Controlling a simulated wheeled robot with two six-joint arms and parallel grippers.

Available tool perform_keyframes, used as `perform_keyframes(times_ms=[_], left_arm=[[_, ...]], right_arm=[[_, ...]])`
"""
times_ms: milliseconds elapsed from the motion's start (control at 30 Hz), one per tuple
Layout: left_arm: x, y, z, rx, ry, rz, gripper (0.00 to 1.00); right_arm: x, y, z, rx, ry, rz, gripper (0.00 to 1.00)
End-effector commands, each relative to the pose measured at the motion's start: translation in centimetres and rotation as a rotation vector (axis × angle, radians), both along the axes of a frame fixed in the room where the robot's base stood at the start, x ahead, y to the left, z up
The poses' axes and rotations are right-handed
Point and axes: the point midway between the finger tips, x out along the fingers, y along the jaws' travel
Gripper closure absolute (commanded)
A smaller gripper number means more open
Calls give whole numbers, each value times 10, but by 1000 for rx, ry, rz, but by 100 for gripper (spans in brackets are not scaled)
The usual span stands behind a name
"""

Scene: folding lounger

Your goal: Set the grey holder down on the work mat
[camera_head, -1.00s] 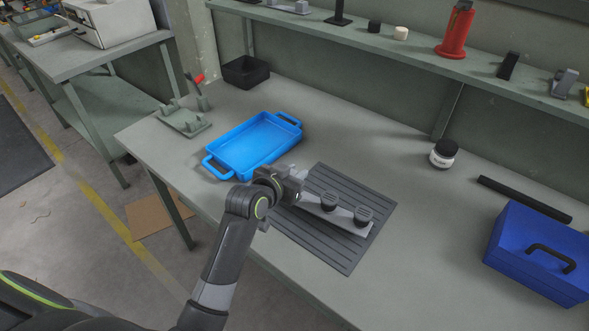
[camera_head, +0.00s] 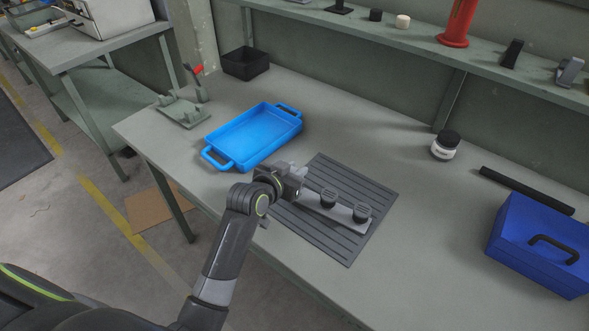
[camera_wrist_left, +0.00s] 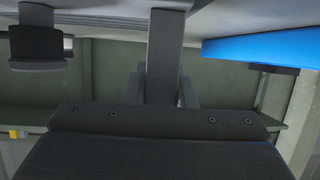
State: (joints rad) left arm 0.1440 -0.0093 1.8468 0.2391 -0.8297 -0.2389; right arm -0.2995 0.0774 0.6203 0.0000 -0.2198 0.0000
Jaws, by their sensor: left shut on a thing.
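The grey holder (camera_head: 343,214) is a light grey bar with two black round pieces on it. In the head view it lies over the dark ribbed work mat (camera_head: 340,245), roughly level. My left gripper (camera_head: 299,184) is shut on the holder's left end. In the left wrist view, a grey upright part of the holder (camera_wrist_left: 165,55) stands between the finger tips, and one black piece shows at the upper left. I cannot tell whether the holder's underside touches the mat. My right gripper is not in view.
A blue tray (camera_head: 252,137) lies just left of the mat. A green-grey fixture (camera_head: 184,112) and a black bin (camera_head: 246,65) are beyond it. A jar (camera_head: 445,145), a black bar (camera_head: 527,190) and a blue toolbox (camera_head: 540,246) are on the right. Bench between mat and toolbox is clear.

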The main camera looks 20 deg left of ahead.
Motion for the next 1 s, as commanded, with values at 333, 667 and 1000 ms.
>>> perform_keyframes(times_ms=[333, 667, 1000], left_arm=[[0, 0, -1, -1, -1, 0, 100], [0, 0, -1, 0, 0, 0, 51], [-4, 1, 0, 0, 0, 0, 51]], right_arm=[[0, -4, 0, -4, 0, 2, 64], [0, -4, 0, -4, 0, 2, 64], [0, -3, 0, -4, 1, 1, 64]])
